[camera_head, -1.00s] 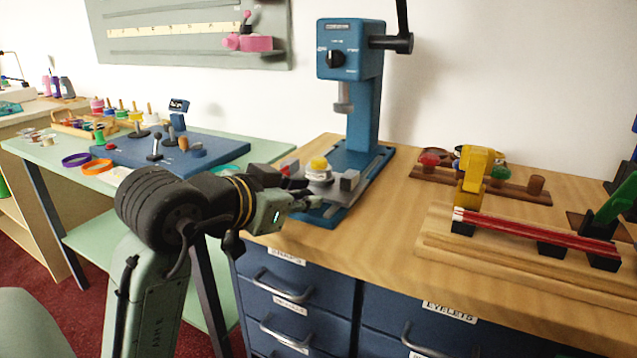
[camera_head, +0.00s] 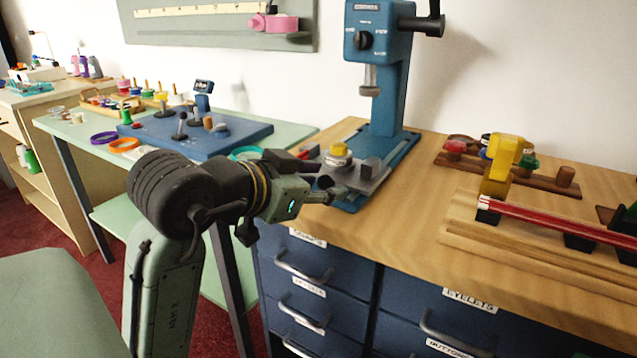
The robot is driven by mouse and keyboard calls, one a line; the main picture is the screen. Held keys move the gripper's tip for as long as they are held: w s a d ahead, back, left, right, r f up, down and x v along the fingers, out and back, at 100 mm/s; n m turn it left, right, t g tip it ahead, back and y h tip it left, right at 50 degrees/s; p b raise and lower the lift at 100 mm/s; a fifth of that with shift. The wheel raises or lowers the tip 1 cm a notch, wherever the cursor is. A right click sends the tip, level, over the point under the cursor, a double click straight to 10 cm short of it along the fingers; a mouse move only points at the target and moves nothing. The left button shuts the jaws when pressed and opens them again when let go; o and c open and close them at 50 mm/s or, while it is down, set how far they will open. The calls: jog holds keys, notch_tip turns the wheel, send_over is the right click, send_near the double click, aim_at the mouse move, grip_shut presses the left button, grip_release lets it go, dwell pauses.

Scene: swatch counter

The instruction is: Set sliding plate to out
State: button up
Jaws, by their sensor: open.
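The sliding plate (camera_head: 366,183) is a grey plate at the base of the blue press (camera_head: 392,110), on the near end of its blue bed. A round grey piece with a yellow top (camera_head: 339,152) and a dark grey block (camera_head: 370,168) sit on it. My gripper (camera_head: 335,190) is open at the near left edge of the plate, its fingers pointing right toward it. I cannot tell whether the fingers touch the plate. The plate's left side is partly hidden by my gripper.
Blue drawers (camera_head: 320,265) with protruding handles are below. A blue panel (camera_head: 235,138) lies on the green table at left.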

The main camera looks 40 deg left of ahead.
jog(key=v, duration=1.2)
dwell(0.3)
